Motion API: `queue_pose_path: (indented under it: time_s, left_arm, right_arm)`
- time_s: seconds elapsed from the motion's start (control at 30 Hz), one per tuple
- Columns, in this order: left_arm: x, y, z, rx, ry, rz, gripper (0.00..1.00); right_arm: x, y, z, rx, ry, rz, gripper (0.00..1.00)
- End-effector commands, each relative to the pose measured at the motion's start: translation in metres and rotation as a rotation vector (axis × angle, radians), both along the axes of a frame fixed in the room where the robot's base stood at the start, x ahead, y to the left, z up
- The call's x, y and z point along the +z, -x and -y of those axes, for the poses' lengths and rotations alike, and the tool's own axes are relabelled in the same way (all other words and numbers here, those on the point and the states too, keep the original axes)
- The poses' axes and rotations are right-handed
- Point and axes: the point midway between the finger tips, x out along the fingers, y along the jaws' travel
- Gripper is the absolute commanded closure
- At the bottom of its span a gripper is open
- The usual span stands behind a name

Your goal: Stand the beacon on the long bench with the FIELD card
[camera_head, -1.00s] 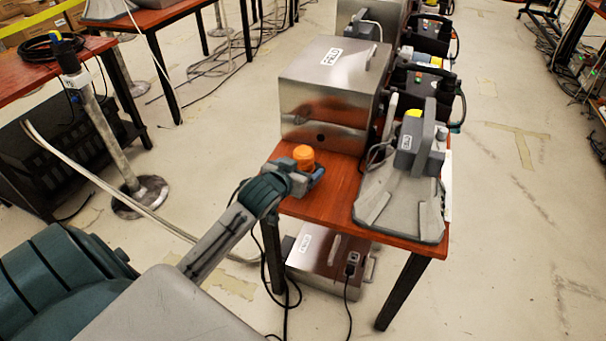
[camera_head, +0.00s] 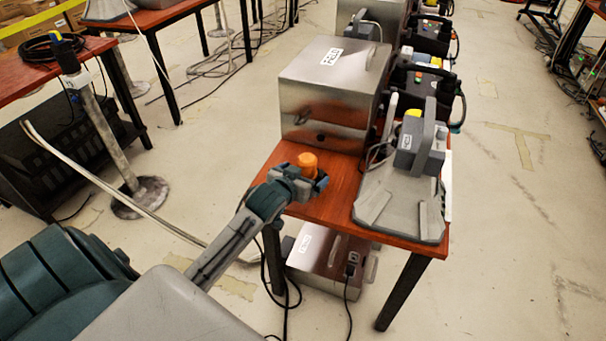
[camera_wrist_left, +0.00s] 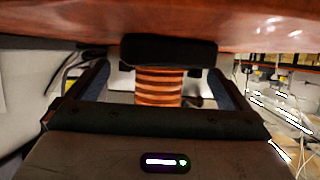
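The beacon (camera_head: 308,163) is orange and stands upright at the left edge of the wooden bench (camera_head: 335,205). In the left wrist view the beacon (camera_wrist_left: 160,86) shows upside down, its black base at the bench top; I cannot tell whether it touches. My left gripper (camera_head: 303,182) reaches in from the left, low over the bench edge. Its fingers lie either side of the beacon, with gaps showing in the left wrist view, so it looks open. A white label (camera_head: 331,57), apparently reading FIELD, is on the steel box (camera_head: 305,98). My right gripper is not in view.
A grey handset on a sloped stand (camera_head: 375,205) fills the bench's right side. A smaller labelled steel box (camera_head: 320,265) sits underneath. Black devices (camera_head: 425,85) stand behind. A metal post (camera_head: 105,130) and cables are at left.

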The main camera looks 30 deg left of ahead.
Motion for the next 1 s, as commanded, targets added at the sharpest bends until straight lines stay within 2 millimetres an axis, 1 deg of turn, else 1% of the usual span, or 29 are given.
queue_pose_path:
  time_s: [0.2,0.27,0.37,0.6,0.7,0.83,0.93,0.97,1.0]
  left_arm:
    - [0.003,0.0,0.0,0.0,0.0,0.001,0.0]
    - [0.004,0.005,0.0,-0.001,-0.002,0.0,0.0]
    - [0.009,0.018,0.002,-0.001,-0.003,-0.001,0.0]
    - [0.029,0.067,0.008,-0.003,-0.004,-0.002,0.0]
    - [0.037,0.084,0.011,-0.002,-0.003,-0.001,0.0]
    - [0.043,0.1,0.012,-0.001,-0.003,-0.001,0.0]
    - [0.044,0.108,0.013,0.0,-0.002,-0.005,0.0]
    - [0.041,0.11,0.013,0.003,-0.002,-0.015,0.0]
    - [0.032,0.114,0.013,0.01,-0.004,-0.042,0.0]
  right_arm:
    - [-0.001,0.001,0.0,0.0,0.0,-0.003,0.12]
    - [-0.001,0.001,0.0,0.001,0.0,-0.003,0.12]
    - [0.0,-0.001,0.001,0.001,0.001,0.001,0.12]
    - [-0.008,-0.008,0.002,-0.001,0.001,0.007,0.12]
    - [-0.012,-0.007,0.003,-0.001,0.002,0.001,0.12]
    - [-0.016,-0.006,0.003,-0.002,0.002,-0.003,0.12]
    - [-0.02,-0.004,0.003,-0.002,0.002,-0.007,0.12]
    - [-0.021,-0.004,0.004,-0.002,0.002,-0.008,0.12]
    - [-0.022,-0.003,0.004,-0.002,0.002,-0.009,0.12]
